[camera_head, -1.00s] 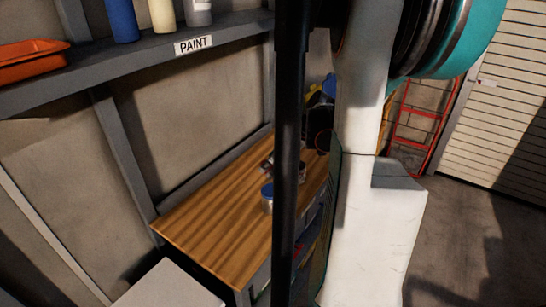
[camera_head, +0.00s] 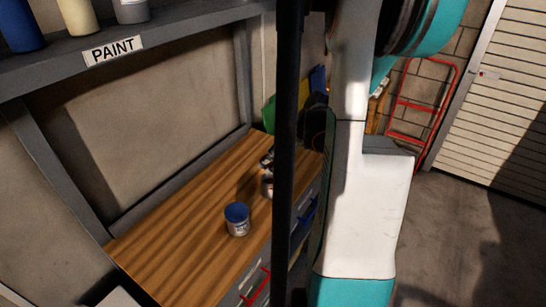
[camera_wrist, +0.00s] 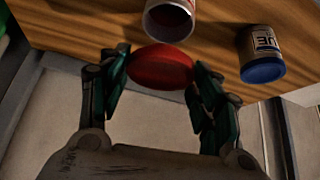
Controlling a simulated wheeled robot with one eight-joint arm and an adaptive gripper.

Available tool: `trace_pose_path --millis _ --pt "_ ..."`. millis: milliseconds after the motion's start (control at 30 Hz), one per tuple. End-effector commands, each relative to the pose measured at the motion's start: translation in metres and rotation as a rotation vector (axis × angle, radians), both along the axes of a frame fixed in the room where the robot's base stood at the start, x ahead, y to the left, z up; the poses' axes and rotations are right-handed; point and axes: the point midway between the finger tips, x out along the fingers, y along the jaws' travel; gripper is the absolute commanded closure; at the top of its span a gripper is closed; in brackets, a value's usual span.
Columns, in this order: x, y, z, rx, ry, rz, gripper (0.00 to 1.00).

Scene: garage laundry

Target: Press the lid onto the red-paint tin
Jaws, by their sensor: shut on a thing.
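My gripper (camera_wrist: 160,72) is shut on a red round lid (camera_wrist: 161,64), with one finger at each side of it. The lid is tilted in the wrist view. An open tin with red inside (camera_wrist: 169,20) stands on the wooden bench just beyond the lid, and I see no overlap of lid on its rim. In the head view my gripper (camera_head: 268,160) is partly hidden by a dark upright pole. The tin (camera_head: 267,187) shows only in part beside that pole.
A blue-lidded tin (camera_head: 237,219) stands on the bench (camera_head: 180,250) near its front edge; it also shows in the wrist view (camera_wrist: 262,58). A shelf marked PAINT (camera_head: 112,50) runs above. The bench's left part is clear. A red hand truck (camera_head: 422,100) stands at the back right.

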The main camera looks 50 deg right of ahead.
Motion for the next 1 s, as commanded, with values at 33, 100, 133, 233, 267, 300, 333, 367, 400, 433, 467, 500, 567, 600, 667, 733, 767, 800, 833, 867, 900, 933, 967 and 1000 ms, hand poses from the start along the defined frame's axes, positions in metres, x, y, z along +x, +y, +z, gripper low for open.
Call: trace_pose_path --millis 33,100,133,233,267,300,333,367,400,433,467,500,567,600,667,733,767,800,833,867,900,933,967,1000 --pt "0.0 0.0 -0.007 0.0 0.0 0.0 0.53" --pt "0.0 0.0 -0.013 0.0 0.0 0.0 0.53" --pt "0.0 0.0 -0.016 0.0 0.0 0.0 0.53" --pt "0.0 0.0 -0.025 0.0 0.0 0.0 0.53" --pt "0.0 0.0 -0.028 0.0 0.0 0.0 0.53" --pt "0.0 0.0 -0.031 0.0 0.0 0.0 0.53" --pt "0.0 0.0 -0.034 0.0 0.0 0.0 0.53" --pt "0.0 0.0 -0.037 0.0 0.0 0.0 0.53" --pt "0.0 0.0 -0.04 0.0 0.0 0.0 0.53" --pt "0.0 0.0 -0.042 0.0 0.0 0.0 0.53" --pt "0.0 0.0 -0.044 0.0 0.0 0.0 0.53" --pt "0.0 0.0 -0.046 0.0 0.0 0.0 0.53" --pt "0.0 0.0 -0.049 0.0 0.0 0.0 0.53" --pt "0.0 0.0 -0.05 0.0 0.0 0.0 0.53" --pt "0.0 0.0 -0.05 0.0 0.0 0.0 0.53" --pt "0.0 0.0 -0.05 0.0 0.0 0.0 0.53" --pt "0.0 0.0 -0.05 0.0 0.0 0.0 0.53" --pt "0.0 0.0 -0.05 0.0 0.0 0.0 0.53" --pt "0.0 0.0 -0.049 0.0 0.0 0.0 0.53" --pt "0.0 0.0 -0.049 0.0 0.0 0.0 0.53" --pt "0.0 0.0 -0.049 0.0 0.0 0.0 0.53" --pt "0.0 0.0 -0.049 0.0 0.0 0.0 0.53" --pt "0.0 0.0 -0.049 0.0 0.0 0.0 0.53" --pt "0.0 0.0 -0.049 0.0 0.0 0.0 0.53"
